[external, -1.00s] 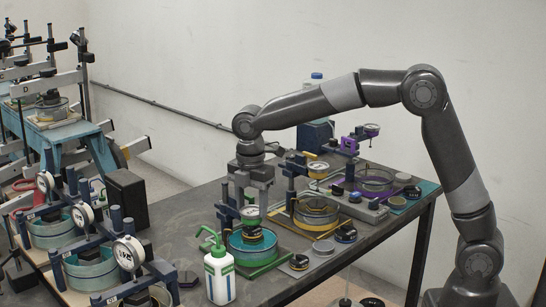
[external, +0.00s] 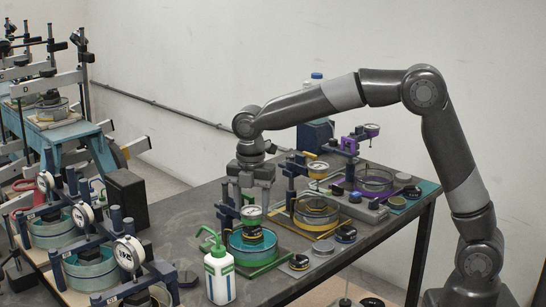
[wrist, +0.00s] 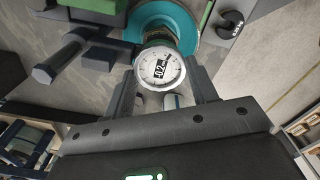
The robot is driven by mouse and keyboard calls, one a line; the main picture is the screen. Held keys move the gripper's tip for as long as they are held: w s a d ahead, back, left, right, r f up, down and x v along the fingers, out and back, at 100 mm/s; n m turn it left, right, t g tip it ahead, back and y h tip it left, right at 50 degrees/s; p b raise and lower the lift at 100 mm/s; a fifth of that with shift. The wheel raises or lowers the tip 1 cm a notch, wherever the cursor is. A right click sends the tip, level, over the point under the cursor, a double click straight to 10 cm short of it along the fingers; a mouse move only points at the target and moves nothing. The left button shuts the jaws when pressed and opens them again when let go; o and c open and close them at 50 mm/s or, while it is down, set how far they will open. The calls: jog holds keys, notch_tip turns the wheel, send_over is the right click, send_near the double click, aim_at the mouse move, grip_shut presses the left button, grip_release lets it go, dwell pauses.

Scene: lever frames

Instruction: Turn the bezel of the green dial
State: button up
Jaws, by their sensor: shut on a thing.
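The green dial (external: 251,211) is mounted on a post above a teal round cell in a green frame on the dark table. In the wrist view its white face (wrist: 160,67) points at the camera and shows a dark label that reads like 42. My gripper (external: 251,203) points straight down over it, with one finger on each side. In the wrist view my gripper (wrist: 163,78) is shut on the dial's bezel. The contact itself is partly hidden by the fingers.
A white bottle with a green spout (external: 219,272) stands close in front. A yellow-framed cell (external: 316,209) with its yellow dial (external: 318,167) is to the right, and a purple one (external: 374,180) is beyond. More white dials (external: 129,255) stand at left.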

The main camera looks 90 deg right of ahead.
aim_at(251, 210)
jog(key=shift+r, duration=0.1)
jog(key=o, duration=0.7)
notch_tip(251, 210, up, 11)
dwell(0.4)
